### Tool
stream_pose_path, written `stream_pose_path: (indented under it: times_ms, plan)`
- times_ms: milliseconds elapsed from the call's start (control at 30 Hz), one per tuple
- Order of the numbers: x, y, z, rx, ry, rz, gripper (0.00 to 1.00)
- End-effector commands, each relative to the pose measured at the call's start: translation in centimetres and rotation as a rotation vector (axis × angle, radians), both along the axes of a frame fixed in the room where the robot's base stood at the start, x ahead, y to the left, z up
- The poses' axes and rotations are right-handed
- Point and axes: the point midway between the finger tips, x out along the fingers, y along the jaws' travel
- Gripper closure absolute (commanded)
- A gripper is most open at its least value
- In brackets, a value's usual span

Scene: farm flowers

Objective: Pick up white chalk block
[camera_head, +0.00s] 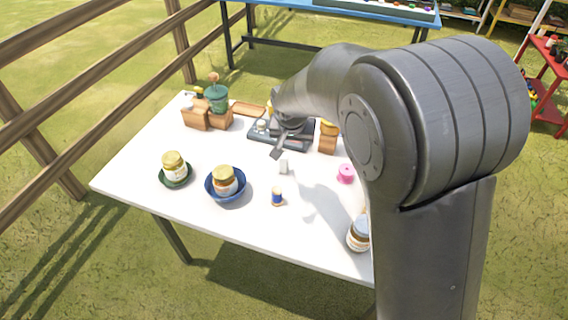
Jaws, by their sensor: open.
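A small white block (284,167), which looks like the chalk block, stands on the white table (140,172) near its middle. My gripper (281,151) is open and just behind and above the block in the picture. The fingers are small and dark, and I cannot tell whether either one touches the block. The block's front side shows clearly.
A blue bowl (213,197) holding a jar, a jar on a green saucer (187,180) and a small blue-and-white item (277,197) stand in front. A pink spool (345,173) is right. A dark tray (262,141) lies behind. A wooden fence (100,77) runs left.

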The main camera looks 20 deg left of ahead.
Motion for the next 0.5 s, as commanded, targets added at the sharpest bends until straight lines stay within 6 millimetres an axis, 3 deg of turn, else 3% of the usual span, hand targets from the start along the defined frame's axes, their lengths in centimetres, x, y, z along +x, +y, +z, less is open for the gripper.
stream_pose_path:
  times_ms: [100, 200, 500]
  plan:
    - [-0.1, 2.8, -2.0, -0.013, -0.007, 0.019, 0.49]
    - [-0.1, 3.8, -2.8, -0.017, -0.01, 0.025, 0.49]
    - [1.4, 4.3, -6.4, -0.019, -0.011, 0.024, 0.49]
